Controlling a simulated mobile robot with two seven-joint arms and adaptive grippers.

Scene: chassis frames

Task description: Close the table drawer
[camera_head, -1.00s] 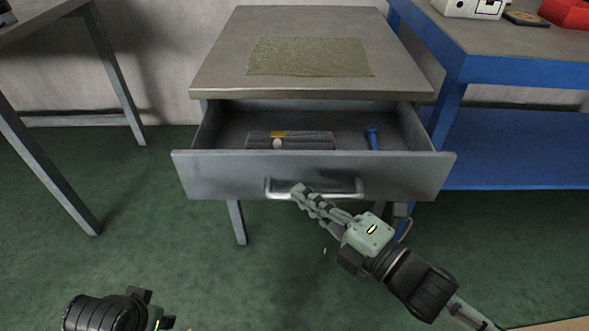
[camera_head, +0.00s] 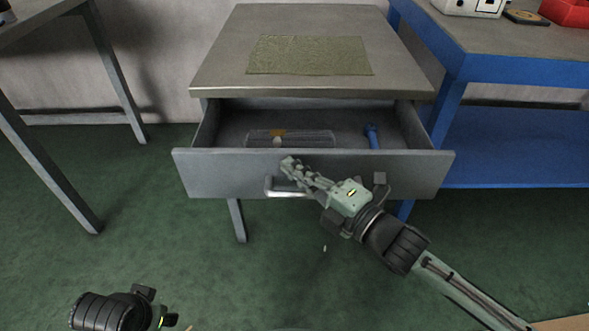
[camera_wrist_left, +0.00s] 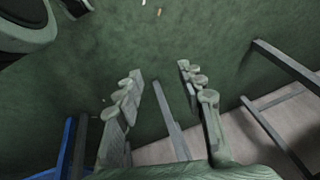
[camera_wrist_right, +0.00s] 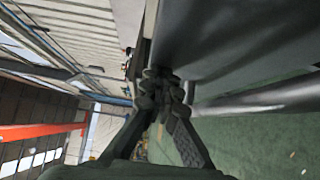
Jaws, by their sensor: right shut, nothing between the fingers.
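The grey table drawer (camera_head: 225,174) is pulled out below the grey tabletop, its inside showing. Its front carries a metal bar handle (camera_head: 283,191), partly hidden by my right gripper. My right gripper (camera_head: 288,165) is shut and empty, its fingertips in front of the drawer front, just above the handle; I cannot tell whether they touch. In the right wrist view the closed fingers (camera_wrist_right: 160,78) are beside the dark drawer front (camera_wrist_right: 225,35) and the handle bar (camera_wrist_right: 250,101). My left gripper (camera_wrist_left: 160,80) is open and empty above the green floor, away from the drawer.
The drawer holds a grey tray with compartments (camera_head: 310,138) and a blue tool (camera_head: 371,134). A green mat (camera_head: 310,56) lies on the tabletop. A blue workbench (camera_head: 510,66) stands close at the right, another table at the left.

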